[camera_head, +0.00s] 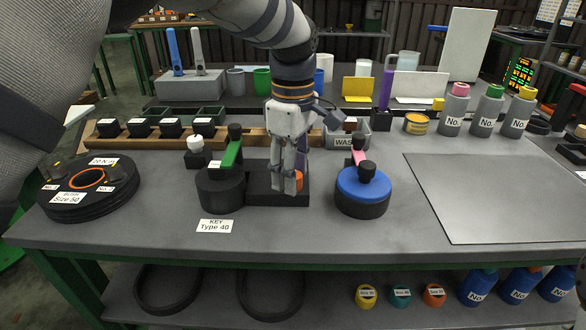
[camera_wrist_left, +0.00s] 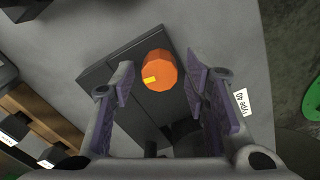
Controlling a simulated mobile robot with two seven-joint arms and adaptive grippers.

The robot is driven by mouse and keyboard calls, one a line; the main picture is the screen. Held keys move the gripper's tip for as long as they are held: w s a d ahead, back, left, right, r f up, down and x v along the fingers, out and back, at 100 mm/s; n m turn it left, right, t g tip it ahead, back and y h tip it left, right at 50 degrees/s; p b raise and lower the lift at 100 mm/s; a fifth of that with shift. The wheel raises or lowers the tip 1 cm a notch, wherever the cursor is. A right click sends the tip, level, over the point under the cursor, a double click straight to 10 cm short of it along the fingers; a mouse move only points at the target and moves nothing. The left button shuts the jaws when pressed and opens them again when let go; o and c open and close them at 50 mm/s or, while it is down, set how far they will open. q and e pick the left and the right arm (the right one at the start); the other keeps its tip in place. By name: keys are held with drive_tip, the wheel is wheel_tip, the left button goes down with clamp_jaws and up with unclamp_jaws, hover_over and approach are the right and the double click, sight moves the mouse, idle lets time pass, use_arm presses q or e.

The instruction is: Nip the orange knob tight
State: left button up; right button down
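The orange knob (camera_wrist_left: 159,70) has a yellow mark on its face and sits on a dark block (camera_wrist_left: 120,82). In the head view only part of the knob (camera_head: 298,181) shows beside my fingers, and the rest is hidden. My left gripper (camera_head: 286,187) points down over the block. In the left wrist view its two purple-padded fingers (camera_wrist_left: 162,92) stand apart, one on each side of the knob's position in the picture, with visible space between pads and knob. I cannot tell whether the fingertips are level with the knob. My right gripper is not in view.
A dark pot (camera_head: 220,190) with a green lever stands left of the block. A blue-topped pot (camera_head: 363,187) stands to the right. A wooden rack (camera_head: 255,143) runs behind. A bare grey plate (camera_head: 490,195) lies at right.

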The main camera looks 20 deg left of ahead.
use_arm(q)
clamp_jaws()
drive_tip(key=shift+m, duration=0.3)
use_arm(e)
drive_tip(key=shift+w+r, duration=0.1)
use_arm(q)
drive_tip(key=m+p, duration=0.1)
drive_tip(key=m, duration=0.2)
drive_tip(key=shift+r+m, duration=0.1)
drive_tip(key=shift+m, duration=0.2)
drive_tip(key=m, duration=1)
drive_tip(key=shift+m+p, duration=0.3)
drive_tip(key=shift+m, duration=0.1)
drive_tip(key=m, duration=0.3)
drive_tip(key=shift+m, duration=0.3)
drive_tip(key=shift+d+f+m, duration=0.1)
drive_tip(key=shift+f+m, duration=0.1)
drive_tip(key=shift+m, duration=1.3)
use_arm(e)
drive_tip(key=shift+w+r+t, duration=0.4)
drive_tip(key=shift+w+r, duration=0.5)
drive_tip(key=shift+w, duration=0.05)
use_arm(q)
drive_tip(key=shift+m, duration=0.3)
